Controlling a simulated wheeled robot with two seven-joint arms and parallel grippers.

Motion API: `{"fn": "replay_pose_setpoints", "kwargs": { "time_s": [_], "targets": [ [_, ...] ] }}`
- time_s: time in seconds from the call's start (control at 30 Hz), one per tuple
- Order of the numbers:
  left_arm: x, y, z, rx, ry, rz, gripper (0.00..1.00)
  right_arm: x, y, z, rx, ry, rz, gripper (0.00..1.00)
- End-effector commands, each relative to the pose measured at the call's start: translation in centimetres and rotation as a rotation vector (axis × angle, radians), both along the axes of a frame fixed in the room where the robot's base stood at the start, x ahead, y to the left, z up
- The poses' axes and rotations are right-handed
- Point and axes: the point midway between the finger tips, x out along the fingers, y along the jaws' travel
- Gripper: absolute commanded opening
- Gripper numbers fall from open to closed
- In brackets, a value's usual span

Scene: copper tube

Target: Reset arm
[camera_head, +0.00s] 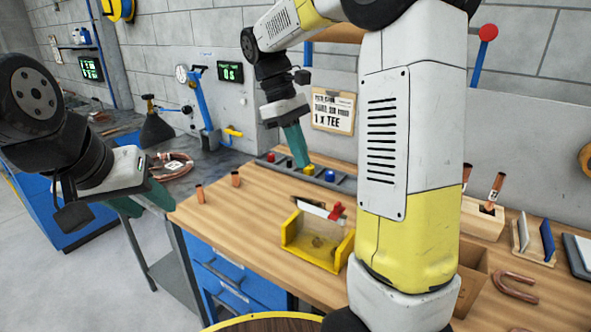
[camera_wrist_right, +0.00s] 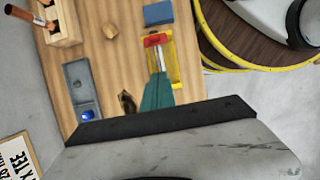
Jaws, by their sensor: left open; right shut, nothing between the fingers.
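My left gripper (camera_head: 146,208) is at the left of the head view, off the bench's left end, with its green fingers spread apart and nothing between them. My right gripper (camera_head: 303,164) hangs in the middle of the head view, above the back part of the wooden bench (camera_head: 235,215). Its green fingers are together and empty. In the right wrist view the shut fingers (camera_wrist_right: 156,90) point toward a yellow fixture (camera_wrist_right: 176,65) with a red clamp. The same yellow fixture (camera_head: 318,245) stands on the bench, apart from the gripper in the head view. My right arm hides part of the bench.
A grey strip with red, yellow and blue buttons (camera_head: 330,175) lies at the bench's back. Two short copper pieces (camera_head: 200,194) stand at its left end. A wooden holder with tubes (camera_head: 482,217), a rack (camera_head: 533,240) and a copper U-bend (camera_head: 515,288) are at the right.

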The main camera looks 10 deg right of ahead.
Motion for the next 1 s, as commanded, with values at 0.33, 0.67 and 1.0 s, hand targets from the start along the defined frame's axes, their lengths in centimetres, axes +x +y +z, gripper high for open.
{"fn": "replay_pose_setpoints", "kwargs": {
  "time_s": [0.33,0.67,1.0],
  "targets": [
    [0.0,0.0,0.0,0.0,0.0,0.0,0.44,-1.8,-0.1,2.1,0.055,-0.103,-0.068,0.0],
    [0.0,0.0,0.0,0.0,0.0,0.0,0.44,-8.4,-0.5,2.6,0.267,-0.444,-0.345,0.0],
    [0.0,0.0,0.0,0.0,0.0,0.0,0.44,-13.4,-0.1,1.5,0.489,-0.734,-0.632,0.0]
  ]
}}
